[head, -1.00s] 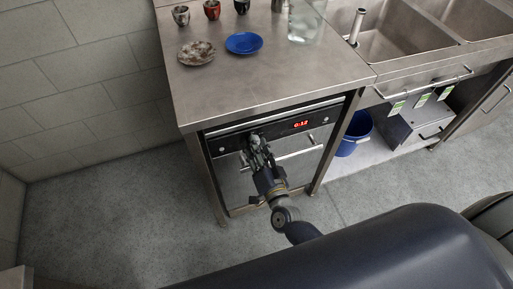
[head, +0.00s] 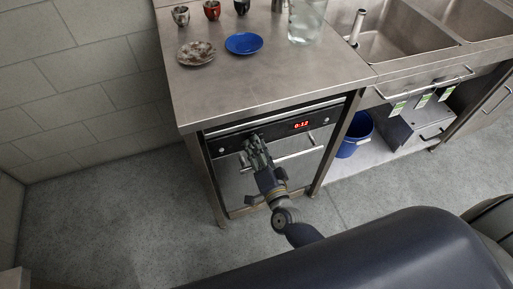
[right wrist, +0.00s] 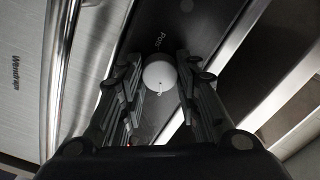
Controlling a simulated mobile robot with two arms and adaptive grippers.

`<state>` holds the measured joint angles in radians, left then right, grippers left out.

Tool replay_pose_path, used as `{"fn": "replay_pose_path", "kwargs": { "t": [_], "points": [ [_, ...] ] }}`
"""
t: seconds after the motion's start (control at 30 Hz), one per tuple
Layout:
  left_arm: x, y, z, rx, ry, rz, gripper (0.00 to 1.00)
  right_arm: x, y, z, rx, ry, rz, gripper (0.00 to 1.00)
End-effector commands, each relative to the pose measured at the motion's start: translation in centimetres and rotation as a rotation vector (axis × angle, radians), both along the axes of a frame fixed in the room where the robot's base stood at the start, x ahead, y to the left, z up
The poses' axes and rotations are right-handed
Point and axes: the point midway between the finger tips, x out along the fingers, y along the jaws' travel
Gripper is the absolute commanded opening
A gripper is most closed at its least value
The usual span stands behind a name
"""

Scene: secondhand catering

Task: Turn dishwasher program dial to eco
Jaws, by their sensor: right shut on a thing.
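The dishwasher (head: 219,178) stands under the steel counter, with a black control strip (head: 230,143) along its top and a red display (head: 301,125) lit on it. My right gripper (head: 252,140) reaches the strip left of the display and hides the dial in the head view. In the right wrist view the round pale dial (right wrist: 160,75) sits between the two fingers of my right gripper (right wrist: 159,82), which is shut on it. A light mark shows on the dial's lower edge. One printed label on the strip is partly readable. My left gripper is not in view.
A bar handle (head: 300,154) crosses the dishwasher door below the strip. The counter (head: 270,85) above holds a blue plate (head: 244,43), a speckled plate (head: 196,53) and cups. A blue bucket (head: 356,135) stands right of the dishwasher. The floor at left is clear.

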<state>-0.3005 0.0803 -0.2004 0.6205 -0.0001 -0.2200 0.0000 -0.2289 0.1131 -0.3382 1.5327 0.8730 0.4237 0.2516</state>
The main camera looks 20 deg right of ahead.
Motion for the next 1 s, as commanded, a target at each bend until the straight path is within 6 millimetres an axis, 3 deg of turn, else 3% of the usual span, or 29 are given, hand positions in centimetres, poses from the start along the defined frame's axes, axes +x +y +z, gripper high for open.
{"fn": "replay_pose_path", "kwargs": {
  "t": [0.07, 0.1, 0.2, 0.63, 1.0],
  "points": [
    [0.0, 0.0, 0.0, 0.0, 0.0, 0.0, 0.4, 0.0, 0.0, 0.0, 0.0, 0.0, -0.001, 0.07],
    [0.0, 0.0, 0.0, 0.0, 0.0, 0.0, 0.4, 0.0, 0.0, 0.0, -0.001, -0.001, -0.001, 0.35],
    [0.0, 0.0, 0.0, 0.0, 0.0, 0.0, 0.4, 0.0, 0.0, 0.0, -0.001, -0.001, -0.001, 0.53],
    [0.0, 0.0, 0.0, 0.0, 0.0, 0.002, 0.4, -0.8, 0.0, -0.1, -0.002, 0.002, 0.0, 0.53],
    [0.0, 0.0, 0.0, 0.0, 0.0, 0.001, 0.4, -7.6, -0.3, -0.2, -0.003, 0.004, 0.001, 0.53]
  ]
}}
